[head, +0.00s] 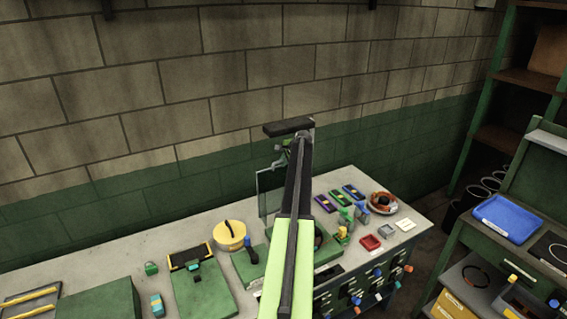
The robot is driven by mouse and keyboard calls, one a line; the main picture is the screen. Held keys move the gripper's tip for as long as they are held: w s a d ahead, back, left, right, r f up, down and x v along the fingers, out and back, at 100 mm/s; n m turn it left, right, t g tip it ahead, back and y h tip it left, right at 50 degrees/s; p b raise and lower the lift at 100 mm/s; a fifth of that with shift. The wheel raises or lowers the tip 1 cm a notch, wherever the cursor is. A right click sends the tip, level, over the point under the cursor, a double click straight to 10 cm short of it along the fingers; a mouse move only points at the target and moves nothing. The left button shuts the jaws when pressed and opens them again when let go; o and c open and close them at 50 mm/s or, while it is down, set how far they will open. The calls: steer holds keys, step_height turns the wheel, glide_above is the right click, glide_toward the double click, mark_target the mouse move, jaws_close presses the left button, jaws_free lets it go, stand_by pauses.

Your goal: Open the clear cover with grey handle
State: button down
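A clear pane (268,192) with a dark edge, which looks like the clear cover, stands roughly upright on the bench, just left of my arm. I cannot make out its grey handle for certain. My lime-green and black arm reaches up across the middle of the view and hides part of what lies behind and right of the pane. My gripper (287,145) is at the arm's far end, near and above the pane's top edge. Its fingers are too small and partly hidden to tell open from shut, and I cannot tell whether it touches the pane.
The grey bench (130,258) runs along a block wall. A yellow round lid (230,235), a green box (100,302), a red tray (370,243) and an orange coil (382,203) stand on it. A panel of coloured knobs is at its front. A blue tray (507,218) is on a right-hand rack.

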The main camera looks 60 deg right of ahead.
steer(key=c, duration=1.5)
jaws_free()
steer(key=shift+o, duration=0.2)
steer(key=p+v, duration=0.3)
steer(key=v, duration=0.1)
steer(key=shift+a, duration=0.2)
steer(key=s+a, duration=0.6)
steer(key=s, duration=0.3)
steer(key=shift+a+f+b, duration=0.2)
steer(key=shift+f+b, duration=0.15)
steer(key=shift+b, duration=0.05)
steer(key=shift+s, duration=0.1)
